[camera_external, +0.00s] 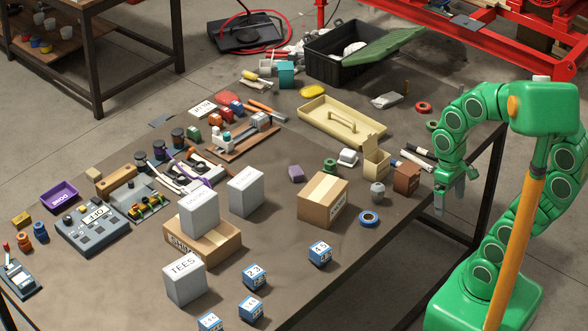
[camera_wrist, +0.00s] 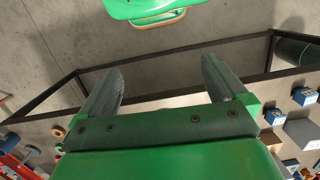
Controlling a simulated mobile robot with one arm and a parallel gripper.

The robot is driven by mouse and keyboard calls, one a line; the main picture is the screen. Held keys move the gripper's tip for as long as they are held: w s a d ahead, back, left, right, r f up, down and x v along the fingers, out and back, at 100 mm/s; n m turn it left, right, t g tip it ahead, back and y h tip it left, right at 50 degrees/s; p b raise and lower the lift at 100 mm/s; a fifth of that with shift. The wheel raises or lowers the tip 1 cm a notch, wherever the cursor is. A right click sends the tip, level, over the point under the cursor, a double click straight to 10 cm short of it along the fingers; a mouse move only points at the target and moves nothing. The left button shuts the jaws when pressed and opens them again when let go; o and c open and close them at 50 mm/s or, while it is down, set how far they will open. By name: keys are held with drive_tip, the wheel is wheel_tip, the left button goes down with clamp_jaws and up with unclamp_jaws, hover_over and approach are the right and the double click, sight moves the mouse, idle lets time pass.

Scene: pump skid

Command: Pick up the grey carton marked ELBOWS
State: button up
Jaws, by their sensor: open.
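Three grey cartons stand on the workbench in the external view. The front one (camera_external: 185,280) reads TEES. A third grey carton (camera_external: 246,192) stands just right of that stack, with no legible marking. I cannot tell which is marked ELBOWS. My gripper (camera_external: 453,193) is open and empty at the bench's right edge, well apart from the cartons. Its two spread fingers (camera_wrist: 163,88) show in the wrist view, with floor beyond them.
The brown box (camera_external: 202,243) supports one grey carton. Small blue-and-white boxes (camera_external: 320,253) stand along the near side. A cream tray (camera_external: 342,123) is farther back.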

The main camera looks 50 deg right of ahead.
drive_tip(key=w+a+r+m+y, duration=0.2)
drive_tip(key=w+a+m, duration=0.1)
drive_tip(key=w, duration=0.7)
drive_tip(key=w+a+r+m+y, duration=0.1)
drive_tip(key=w+a+m, duration=0.15)
drive_tip(key=w, duration=0.75)
drive_tip(key=m+y, duration=0.7)
hover_over(249, 175)
drive_tip(key=s+d, duration=0.3)
drive_tip(key=s, duration=0.8)
wheel_tip(249, 175, down, 7)
drive_tip(key=w+d+f+m+y, duration=0.2)
drive_tip(key=w+f+m+y, duration=0.1)
drive_tip(key=w+f, duration=0.7)
drive_tip(key=shift+w+d+f+m+t, duration=0.15)
drive_tip(key=shift+w+f+m+t, duration=0.15)
drive_tip(key=shift+w+m, duration=0.2)
drive_tip(key=shift+w+x, duration=0.15)
drive_tip(key=shift+x, duration=1.8)
drive_tip(key=shift+w+x, duration=0.15)
drive_tip(key=shift+x, duration=1.75)
drive_tip(key=shift+f, duration=0.1)
drive_tip(key=c, duration=1.8)
